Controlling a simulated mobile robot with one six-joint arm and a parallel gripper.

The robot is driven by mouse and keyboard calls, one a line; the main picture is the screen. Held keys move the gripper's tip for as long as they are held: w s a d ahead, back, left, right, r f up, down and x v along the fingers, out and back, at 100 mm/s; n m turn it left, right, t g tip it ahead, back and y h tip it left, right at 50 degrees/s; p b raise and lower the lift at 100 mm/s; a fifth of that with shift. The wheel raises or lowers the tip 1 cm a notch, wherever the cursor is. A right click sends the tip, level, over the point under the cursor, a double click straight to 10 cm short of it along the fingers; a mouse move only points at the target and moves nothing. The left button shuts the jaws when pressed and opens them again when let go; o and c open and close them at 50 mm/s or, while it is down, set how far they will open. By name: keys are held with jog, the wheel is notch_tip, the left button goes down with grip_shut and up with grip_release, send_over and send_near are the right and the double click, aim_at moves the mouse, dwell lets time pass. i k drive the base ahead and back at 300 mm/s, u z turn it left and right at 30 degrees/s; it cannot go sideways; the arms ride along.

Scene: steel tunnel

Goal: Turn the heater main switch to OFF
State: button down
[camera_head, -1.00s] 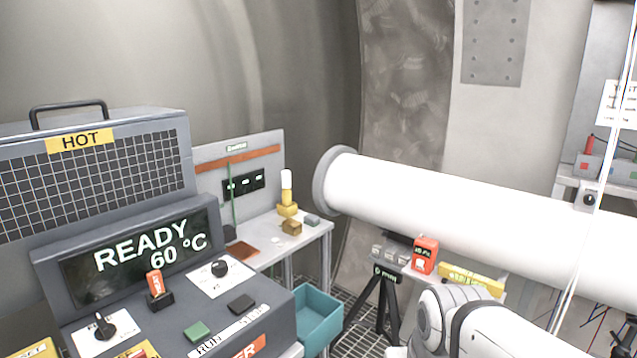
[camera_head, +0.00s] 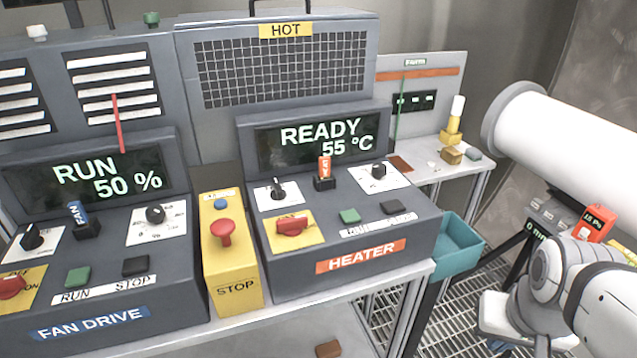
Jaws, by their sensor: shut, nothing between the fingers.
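The heater panel (camera_head: 345,284) is a grey sloped console with a red-orange HEATER label, in the middle of the head view. Its main switch appears to be the red handle (camera_head: 291,226) on a yellow plate (camera_head: 312,237) at the panel's left. The handle lies roughly crosswise; the plate's lettering is too small to read surely. The heater display (camera_head: 313,139) reads READY 55 °C. White links of my arm show at the lower right, beyond the teal bin. My gripper is not in view.
A yellow STOP box (camera_head: 232,280) with a red button stands left of the heater panel. The fan drive panel (camera_head: 90,322) at far left has a similar red handle (camera_head: 12,287). A teal bin (camera_head: 462,246) hangs at the right. A white pipe (camera_head: 560,140) lies beyond.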

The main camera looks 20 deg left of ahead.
aim_at(292, 227)
jog(key=u, duration=0.9)
jog(key=k, duration=0.7)
jog(key=u, duration=0.4)
jog(key=i, duration=1.1)
jog(key=z, duration=0.55)
